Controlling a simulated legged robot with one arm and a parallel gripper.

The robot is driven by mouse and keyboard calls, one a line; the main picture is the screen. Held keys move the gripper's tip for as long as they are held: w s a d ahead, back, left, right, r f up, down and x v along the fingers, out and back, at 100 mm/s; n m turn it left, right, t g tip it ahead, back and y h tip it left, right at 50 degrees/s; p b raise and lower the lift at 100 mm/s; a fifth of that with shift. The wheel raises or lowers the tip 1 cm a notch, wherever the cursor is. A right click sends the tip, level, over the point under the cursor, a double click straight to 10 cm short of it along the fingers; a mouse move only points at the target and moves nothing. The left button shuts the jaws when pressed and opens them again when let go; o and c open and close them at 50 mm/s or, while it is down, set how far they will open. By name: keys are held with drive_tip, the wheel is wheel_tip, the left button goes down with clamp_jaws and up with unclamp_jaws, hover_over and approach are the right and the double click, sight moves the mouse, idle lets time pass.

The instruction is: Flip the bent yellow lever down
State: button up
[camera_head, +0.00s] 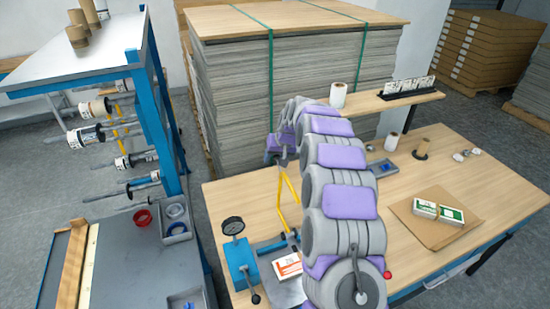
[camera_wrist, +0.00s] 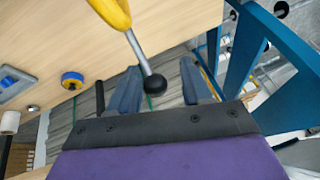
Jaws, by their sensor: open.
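The bent yellow lever (camera_head: 284,202) rises steeply from the small press at the front left of the workbench. In the wrist view the yellow lever (camera_wrist: 112,12) comes in at the top and continues as a thin metal rod ending in a black ball knob (camera_wrist: 155,84). My gripper (camera_wrist: 160,74) is open, with the knob showing between its two grey-blue fingers. I cannot tell whether a finger touches it. In the head view my gripper (camera_head: 278,150) is near the lever's upper end, partly hidden by my arm.
A blue rack (camera_head: 150,110) with rolls stands left. A stack of sheets (camera_head: 240,90) is behind.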

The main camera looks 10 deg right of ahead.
drive_tip(key=shift+d, duration=0.2)
drive_tip(key=shift+c, duration=0.2)
drive_tip(key=shift+d, duration=0.25)
drive_tip(key=c, duration=0.3)
drive_tip(key=shift+a, duration=0.2)
clamp_jaws()
